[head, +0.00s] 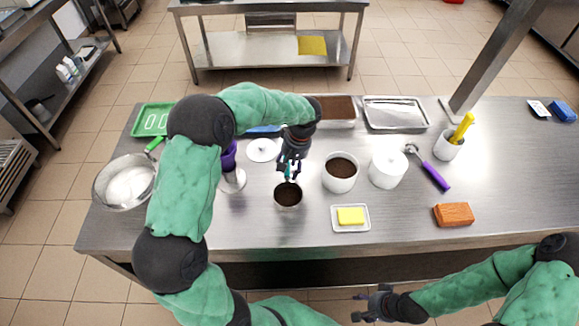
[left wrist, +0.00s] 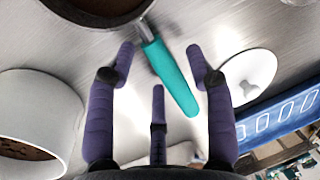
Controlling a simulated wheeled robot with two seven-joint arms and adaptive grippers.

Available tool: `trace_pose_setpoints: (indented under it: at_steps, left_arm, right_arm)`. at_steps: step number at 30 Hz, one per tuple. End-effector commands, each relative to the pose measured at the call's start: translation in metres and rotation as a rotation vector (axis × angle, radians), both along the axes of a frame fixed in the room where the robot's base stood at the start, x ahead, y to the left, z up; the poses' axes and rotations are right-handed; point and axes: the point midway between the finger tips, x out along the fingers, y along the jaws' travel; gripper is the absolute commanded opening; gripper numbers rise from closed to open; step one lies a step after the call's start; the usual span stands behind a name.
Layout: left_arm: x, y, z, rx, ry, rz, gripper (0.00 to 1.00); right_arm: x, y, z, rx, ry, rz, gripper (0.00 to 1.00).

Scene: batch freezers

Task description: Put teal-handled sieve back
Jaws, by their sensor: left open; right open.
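The teal-handled sieve shows in the left wrist view by its teal handle (left wrist: 170,75) and its round metal rim with dark brown inside (left wrist: 98,8). In the head view its brown round top (head: 288,195) is near the table's front middle, and the handle is mostly hidden behind my gripper. My left gripper (head: 290,173) is open above the handle. In the left wrist view, the handle lies between its spread purple fingers (left wrist: 160,70), and I see no grip on it. My right gripper (head: 368,304) is empty, in front of the table edge.
A white pot of brown powder (head: 340,175) and a white canister (head: 388,170) stand right of my left gripper. A white lid (head: 262,150) and a purple-handled tool (head: 231,165) are left. A butter dish (head: 350,218) is in front. The table's right side has free room.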

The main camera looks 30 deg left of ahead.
Motion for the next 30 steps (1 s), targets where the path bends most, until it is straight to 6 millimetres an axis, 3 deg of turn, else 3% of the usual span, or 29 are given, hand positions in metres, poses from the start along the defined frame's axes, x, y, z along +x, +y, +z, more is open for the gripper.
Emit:
trace_pose_setpoints:
  at_steps: [15, 21, 30]
  left_arm:
    - [0.012, -0.014, 0.093, 0.000, -0.004, -0.001, 0.54]
    - [0.014, -0.017, 0.111, 0.000, -0.002, 0.000, 0.54]
    - [0.014, -0.018, 0.114, 0.000, -0.001, 0.000, 0.54]
  right_arm:
    - [0.000, 0.000, 0.021, 0.000, 0.000, 0.000, 0.56]
    - [0.000, 0.000, 0.024, 0.000, 0.000, 0.000, 0.56]
    - [0.000, 0.000, 0.024, 0.000, 0.000, 0.000, 0.56]
